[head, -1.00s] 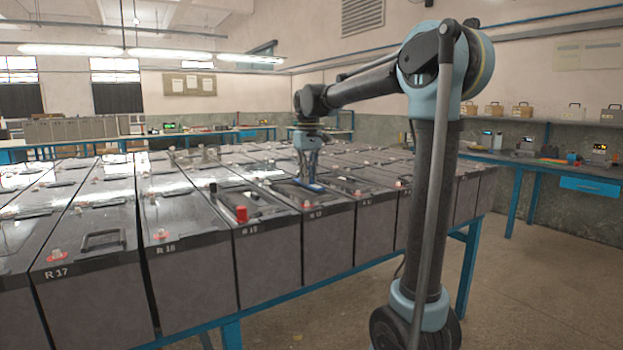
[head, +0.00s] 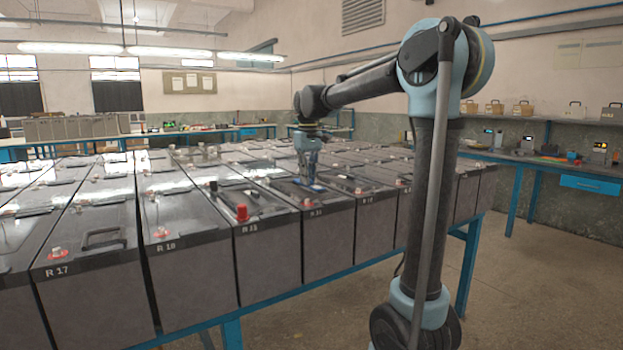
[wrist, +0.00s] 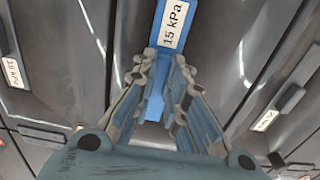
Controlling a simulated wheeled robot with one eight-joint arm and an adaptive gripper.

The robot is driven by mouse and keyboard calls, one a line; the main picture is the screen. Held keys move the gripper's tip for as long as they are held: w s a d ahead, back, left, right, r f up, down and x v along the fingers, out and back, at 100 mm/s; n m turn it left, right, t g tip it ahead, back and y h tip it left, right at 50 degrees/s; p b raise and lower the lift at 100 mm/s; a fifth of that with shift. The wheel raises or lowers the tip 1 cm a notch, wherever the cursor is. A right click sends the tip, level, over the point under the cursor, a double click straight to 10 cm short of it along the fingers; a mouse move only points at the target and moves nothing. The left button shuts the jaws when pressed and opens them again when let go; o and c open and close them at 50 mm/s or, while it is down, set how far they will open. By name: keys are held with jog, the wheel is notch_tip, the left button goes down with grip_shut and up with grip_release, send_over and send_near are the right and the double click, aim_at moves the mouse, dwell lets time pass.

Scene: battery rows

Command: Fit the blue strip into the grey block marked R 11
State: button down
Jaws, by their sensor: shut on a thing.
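The blue strip (wrist: 177,12) carries a white "15 kPa" label in the wrist view. My gripper (wrist: 161,68) is shut on it, with a ridged finger on either side. In the head view my gripper (head: 309,181) points down at the top of a grey block (head: 327,232) in the front row, and the blue strip (head: 316,187) shows at its tips, low over that block. I cannot tell whether the strip touches the block or sits in it. The number on this block is too small to read surely, so I cannot pick out R 11.
Similar grey blocks stand tightly side by side, including one marked R 17 (head: 86,300). A red cap (head: 242,212) stands up on the block to the left. Dark strips with white labels (wrist: 267,118) lie on nearby tops. The floor (head: 530,285) at right is clear.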

jog(key=shift+f, duration=0.5)
dwell(1.1)
jog(key=c, duration=1.5)
grip_release()
jog(key=shift+c, duration=0.2)
jog(key=shift+o, duration=0.6)
jog(key=o, duration=0.4)
jog(key=shift+c, duration=0.2)
jog(key=shift+r, duration=0.15)
jog(key=shift+s+r, duration=0.1)
jog(key=shift+r, duration=3.25)
